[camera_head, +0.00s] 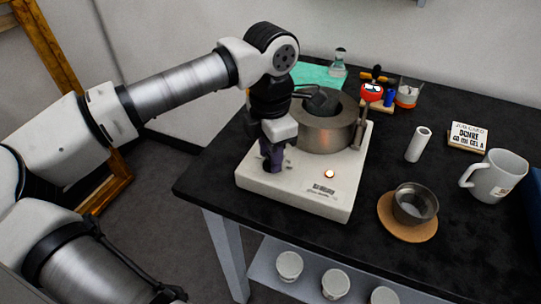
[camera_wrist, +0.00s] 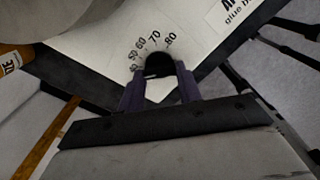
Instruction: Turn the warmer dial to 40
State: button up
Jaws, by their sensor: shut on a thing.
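The warmer (camera_head: 298,186) is a white box with a round metal pot (camera_head: 325,134) set in its top and a small glowing light (camera_head: 329,174). My gripper (camera_head: 272,158) points down at the front left of its top. In the wrist view, the purple fingers of my gripper (camera_wrist: 160,88) are shut on the black warmer dial (camera_wrist: 160,65), one on each side. Printed numbers 50, 60, 70 and 80 show around the dial, with a partly hidden number at the left. I cannot tell which number the dial points to.
A cork mat (camera_head: 424,230) with a metal cup (camera_head: 415,204), a white mug (camera_head: 494,176), a white cylinder (camera_head: 418,144) and a small sign (camera_head: 467,137) stand to the right. White jars (camera_head: 335,284) sit on the shelf below. A flask (camera_head: 338,64) stands behind.

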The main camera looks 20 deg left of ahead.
jog(key=shift+m, duration=0.5)
jog(key=o, duration=1)
notch_tip(320, 180, up, 14)
jog(key=p, duration=0.8)
jog(key=shift+f, duration=0.1)
